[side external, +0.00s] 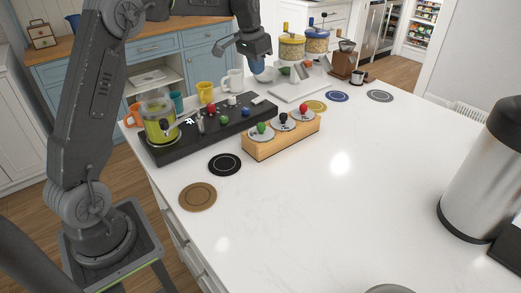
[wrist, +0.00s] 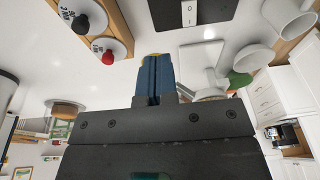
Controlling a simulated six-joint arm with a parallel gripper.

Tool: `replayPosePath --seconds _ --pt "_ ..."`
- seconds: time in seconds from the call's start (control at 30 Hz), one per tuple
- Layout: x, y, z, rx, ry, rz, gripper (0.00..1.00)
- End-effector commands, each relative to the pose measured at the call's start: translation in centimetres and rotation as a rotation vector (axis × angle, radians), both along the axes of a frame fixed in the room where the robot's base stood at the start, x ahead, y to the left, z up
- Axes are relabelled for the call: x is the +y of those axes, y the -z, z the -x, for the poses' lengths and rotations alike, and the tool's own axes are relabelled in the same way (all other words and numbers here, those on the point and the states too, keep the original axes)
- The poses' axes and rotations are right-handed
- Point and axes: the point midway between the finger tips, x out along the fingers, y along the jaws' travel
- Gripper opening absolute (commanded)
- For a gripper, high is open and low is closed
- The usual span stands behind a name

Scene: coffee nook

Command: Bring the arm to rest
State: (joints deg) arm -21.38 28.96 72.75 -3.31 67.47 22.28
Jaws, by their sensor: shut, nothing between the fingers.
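My gripper (side external: 222,52) is up in the air at the top of the side external view, above the back part of the white counter (side external: 330,180). In the wrist view its two blue fingers (wrist: 153,75) are together with nothing between them. It looks clear of everything on the counter. A white mug (side external: 232,82) stands below it in the side view. My arm reaches over from the left, bent at the elbow.
A black tray (side external: 168,153) carries a green-filled glass pot (side external: 158,122) and small knobbed items. A wooden rack (side external: 262,147) holds several knobbed lids. Yellow and blue-lidded jars (side external: 291,47) and a grinder (side external: 343,62) stand behind. A steel urn (side external: 485,175) stands right. The middle counter is clear.

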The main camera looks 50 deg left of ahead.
Motion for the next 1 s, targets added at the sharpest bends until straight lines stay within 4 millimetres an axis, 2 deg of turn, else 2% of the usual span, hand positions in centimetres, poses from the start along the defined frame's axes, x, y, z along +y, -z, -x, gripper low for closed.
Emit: replayPosePath --seconds 0.03,0.2,0.4,0.53,0.7,0.83,1.0 --pt "-1.9 -1.7 1.5 -0.019 0.005 -0.007 0.0" --pt "-7.2 -5.0 6.9 -0.075 0.004 -0.018 0.0" --pt "-12.4 -6.6 14.5 -0.144 0.003 -0.02 0.0" --pt "-15.0 -6.2 19.7 -0.191 0.005 -0.015 0.0" --pt "-17.4 -4.2 26.0 -0.246 0.006 -0.002 0.0" --pt "-18.4 -2.5 29.2 -0.278 0.008 0.009 0.0" --pt "-18.9 -1.1 31.1 -0.297 0.007 0.017 0.0"
